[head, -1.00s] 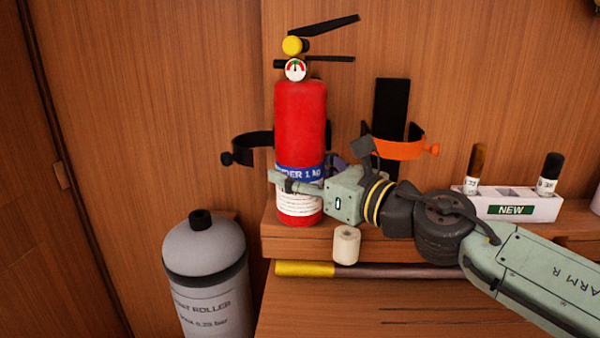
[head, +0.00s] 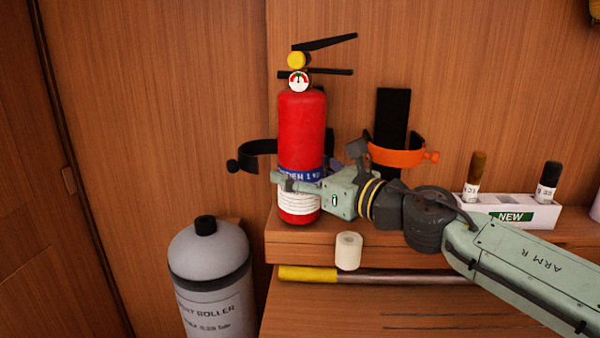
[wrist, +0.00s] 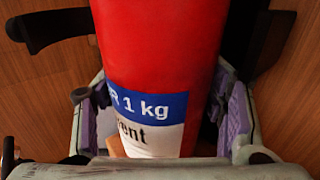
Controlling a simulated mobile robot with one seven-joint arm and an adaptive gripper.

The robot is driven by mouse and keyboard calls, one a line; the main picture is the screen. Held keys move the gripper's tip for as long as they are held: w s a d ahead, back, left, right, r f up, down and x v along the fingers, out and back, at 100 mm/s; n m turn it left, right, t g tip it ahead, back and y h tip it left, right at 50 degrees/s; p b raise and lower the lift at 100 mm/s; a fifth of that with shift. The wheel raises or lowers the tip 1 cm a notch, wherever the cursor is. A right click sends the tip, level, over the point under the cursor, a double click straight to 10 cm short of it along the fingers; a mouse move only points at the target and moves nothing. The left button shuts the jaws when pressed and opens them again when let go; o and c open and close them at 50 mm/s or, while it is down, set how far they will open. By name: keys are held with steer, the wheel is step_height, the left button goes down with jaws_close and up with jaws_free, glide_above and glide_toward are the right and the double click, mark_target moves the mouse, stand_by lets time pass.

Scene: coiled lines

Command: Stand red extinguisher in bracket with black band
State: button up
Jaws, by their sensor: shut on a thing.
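The red extinguisher (head: 302,130) stands upright in my gripper (head: 300,186), with its black levers and gauge on top. My gripper is shut around the body at the blue and white label; the wrist view shows a finger pad on each side of the red body (wrist: 158,40). The bracket with the black band (head: 252,158) is on the wall behind and left of the extinguisher, which hides its right part. A black band end (wrist: 50,28) shows upper left in the wrist view. I cannot tell whether the extinguisher's base touches the ledge.
A second bracket with an orange band (head: 397,157) is on the wall to the right. A wooden ledge (head: 400,248) runs below; a pale roll (head: 348,251) and a yellow-ended bar (head: 308,274) are in front. A grey cylinder (head: 210,270) stands left, a white marker holder (head: 510,212) right.

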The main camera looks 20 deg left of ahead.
steer(key=shift+w+d+m+t, duration=0.4)
steer(key=shift+w+d+t, duration=0.15)
steer(key=shift+w, duration=0.3)
steer(key=o, duration=1.6)
steer(key=shift+o, duration=0.5)
steer(key=shift+f, duration=0.2)
steer(key=shift+o, duration=1.3)
steer(key=shift+s+d+f, duration=0.1)
steer(key=shift+s+d, duration=0.1)
steer(key=shift+d, duration=0.05)
steer(key=shift+s+d+f+g, duration=0.15)
steer(key=shift+d+g, duration=0.05)
steer(key=shift+g, duration=0.05)
steer(key=shift+o, duration=0.2)
steer(key=s+v, duration=0.1)
steer(key=v, duration=0.9)
steer(key=shift+a+r+n, duration=0.3)
steer(key=shift+r, duration=0.15)
steer(key=shift+s+d+g, duration=0.25)
steer(key=shift+s+g, duration=0.05)
steer(key=shift+s, duration=0.05)
